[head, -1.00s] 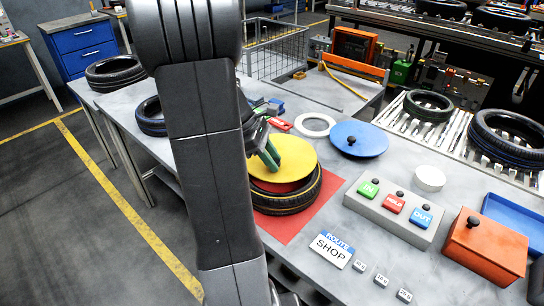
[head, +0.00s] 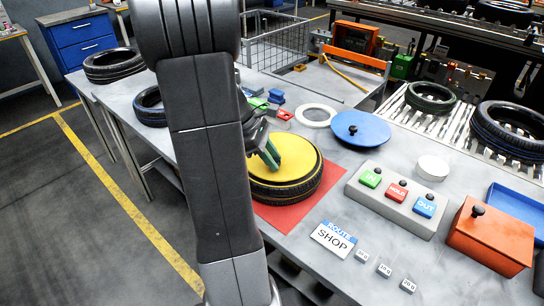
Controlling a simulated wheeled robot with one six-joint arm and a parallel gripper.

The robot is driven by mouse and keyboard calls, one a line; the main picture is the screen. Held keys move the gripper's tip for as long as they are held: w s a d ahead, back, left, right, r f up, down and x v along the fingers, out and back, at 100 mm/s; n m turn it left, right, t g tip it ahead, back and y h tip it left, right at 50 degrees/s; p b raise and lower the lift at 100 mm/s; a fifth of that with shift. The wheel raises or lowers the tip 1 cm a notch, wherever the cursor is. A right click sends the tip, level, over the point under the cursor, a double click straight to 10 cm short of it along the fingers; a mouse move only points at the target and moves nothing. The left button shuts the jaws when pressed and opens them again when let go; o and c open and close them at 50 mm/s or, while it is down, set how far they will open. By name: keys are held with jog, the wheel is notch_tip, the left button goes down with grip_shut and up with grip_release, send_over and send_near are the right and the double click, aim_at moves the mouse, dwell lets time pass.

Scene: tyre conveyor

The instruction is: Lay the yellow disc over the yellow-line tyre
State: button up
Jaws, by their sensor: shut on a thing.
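The yellow disc (head: 296,154) lies level on top of the yellow-line tyre (head: 292,192), covering its hole. The tyre lies flat on a red mat (head: 306,214), and its side wall shows below the disc. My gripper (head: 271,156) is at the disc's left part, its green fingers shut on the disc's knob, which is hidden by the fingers. My arm hides the left edge of the disc and tyre.
A blue disc (head: 359,131) with a black knob and a white ring (head: 315,116) lie behind. A grey button box (head: 398,200), an orange box (head: 487,236) and a ROUTE SHOP sign (head: 338,239) stand to the right. More tyres lie at the left (head: 113,66) and on the rollers (head: 431,98).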

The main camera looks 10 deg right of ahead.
dwell(0.3)
jog(key=o, duration=1.1)
jog(key=shift+r, duration=0.1)
jog(key=shift+r+p, duration=3.35)
jog(key=shift+r, duration=0.1)
jog(key=shift+f, duration=0.1)
notch_tip(320, 180, down, 7)
jog(key=b, duration=0.6)
jog(key=shift+r, duration=0.25)
